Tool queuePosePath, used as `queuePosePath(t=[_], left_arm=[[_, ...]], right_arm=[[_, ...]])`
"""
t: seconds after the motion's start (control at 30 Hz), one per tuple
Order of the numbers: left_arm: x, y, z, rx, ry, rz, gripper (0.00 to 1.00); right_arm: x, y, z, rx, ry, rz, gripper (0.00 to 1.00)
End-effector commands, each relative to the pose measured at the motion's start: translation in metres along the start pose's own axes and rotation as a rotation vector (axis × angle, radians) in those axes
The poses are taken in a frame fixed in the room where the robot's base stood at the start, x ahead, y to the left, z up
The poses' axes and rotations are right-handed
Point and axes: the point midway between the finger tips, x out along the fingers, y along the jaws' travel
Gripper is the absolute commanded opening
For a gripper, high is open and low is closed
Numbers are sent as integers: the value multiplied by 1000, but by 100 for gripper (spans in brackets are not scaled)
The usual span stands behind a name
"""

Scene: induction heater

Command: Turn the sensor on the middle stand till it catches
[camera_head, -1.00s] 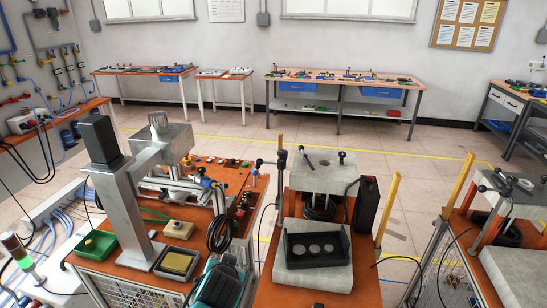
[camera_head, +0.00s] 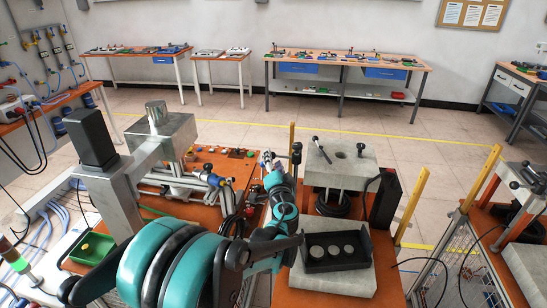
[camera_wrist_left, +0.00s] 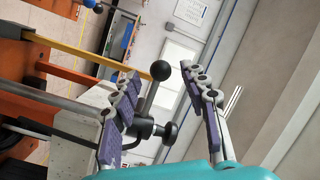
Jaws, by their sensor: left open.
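The middle stand (camera_head: 337,168) is a pale block with a round hole in its top, right of centre in the head view. My left gripper (camera_head: 269,160) is open and empty, just left of the stand. In the left wrist view, its purple-padded fingers (camera_wrist_left: 155,100) are spread either side of a black ball on a rod (camera_wrist_left: 160,72), with a black knob (camera_wrist_left: 168,131) lower down. Contact is not visible.
A black tray with several grey discs (camera_head: 335,250) sits on a slab in front of the stand. A large metal post (camera_head: 110,195) stands left of my arm. Yellow posts (camera_head: 412,205) flank the stand. Another stand (camera_head: 525,190) is at the right edge.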

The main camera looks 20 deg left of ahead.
Motion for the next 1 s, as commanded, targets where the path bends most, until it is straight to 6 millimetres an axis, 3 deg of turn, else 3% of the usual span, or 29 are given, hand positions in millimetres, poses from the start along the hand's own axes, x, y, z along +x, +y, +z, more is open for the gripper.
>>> queuePosePath(t=[0.2, 0.53, 0.57, 0.7, 0.73, 1.0], left_arm=[[28, 0, 1, 0, -1, 0, 44], [33, 0, 0, 0, 0, 1, 44], [33, 0, 0, 0, 0, 1, 41], [33, 0, 0, 0, -1, 1, 4], [33, 0, 0, 0, -1, 1, 0], [33, 0, 0, -1, 0, 1, 0]], right_arm=[[5, 0, 4, 0, 0, 0, 27], [5, 0, 4, 0, 0, 0, 27], [5, 0, 4, 0, 0, 0, 27], [5, 0, 4, 0, 0, 0, 27], [5, 0, 4, 0, 0, 0, 27], [5, 0, 4, 0, 0, 0, 27]])
